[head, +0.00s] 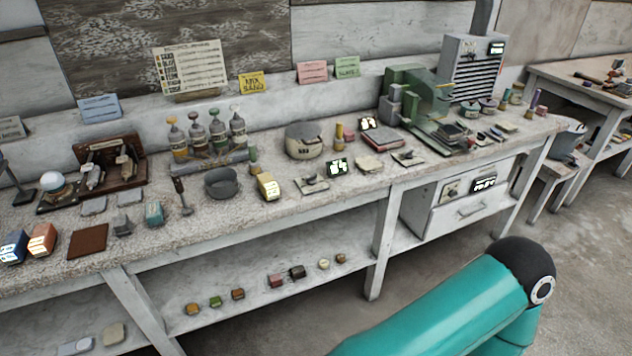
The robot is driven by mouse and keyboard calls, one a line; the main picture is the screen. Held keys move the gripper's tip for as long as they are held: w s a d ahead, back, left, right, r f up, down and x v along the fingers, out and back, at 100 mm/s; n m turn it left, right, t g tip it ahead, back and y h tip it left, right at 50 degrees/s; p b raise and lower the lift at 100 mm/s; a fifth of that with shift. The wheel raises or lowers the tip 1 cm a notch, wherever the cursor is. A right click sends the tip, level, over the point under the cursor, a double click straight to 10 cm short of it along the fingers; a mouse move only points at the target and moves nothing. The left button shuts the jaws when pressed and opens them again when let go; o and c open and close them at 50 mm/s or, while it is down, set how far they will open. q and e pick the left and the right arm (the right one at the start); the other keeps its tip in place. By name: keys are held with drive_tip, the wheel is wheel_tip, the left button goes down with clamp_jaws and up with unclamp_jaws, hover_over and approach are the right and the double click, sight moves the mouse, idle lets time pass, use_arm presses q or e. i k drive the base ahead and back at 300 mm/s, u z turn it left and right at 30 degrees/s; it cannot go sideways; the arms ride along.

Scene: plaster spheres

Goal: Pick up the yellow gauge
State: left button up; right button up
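A small yellow block-like gauge (268,187) with a pale lit face stands near the front edge of the long workbench (350,187), around the middle of the picture. It stands free, just right of a grey round bowl (221,183). Neither of my grippers is in view. A teal link of one of my arms, with a black joint, crosses the lower right, well in front of the bench and away from the gauge.
A small dark display (338,167) and flat pieces (312,185) lie right of the gauge. A rack of bottles (211,160) and a round cream pot (304,141) stand behind it. A green machine (415,103) is further right. The lower shelf holds several small blocks (297,271).

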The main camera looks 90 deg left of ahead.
sight(267, 184)
drive_tip(key=k, duration=0.8)
drive_tip(key=z, duration=1.8)
drive_tip(key=i, duration=0.1)
drive_tip(key=u, duration=3.55)
drive_tip(key=i, duration=0.25)
drive_tip(key=u, duration=0.35)
drive_tip(key=i, duration=0.8)
drive_tip(key=z, duration=0.2)
drive_tip(key=k, duration=0.9)
drive_tip(key=u, duration=0.2)
drive_tip(key=i, duration=0.9)
drive_tip(key=z, duration=0.1)
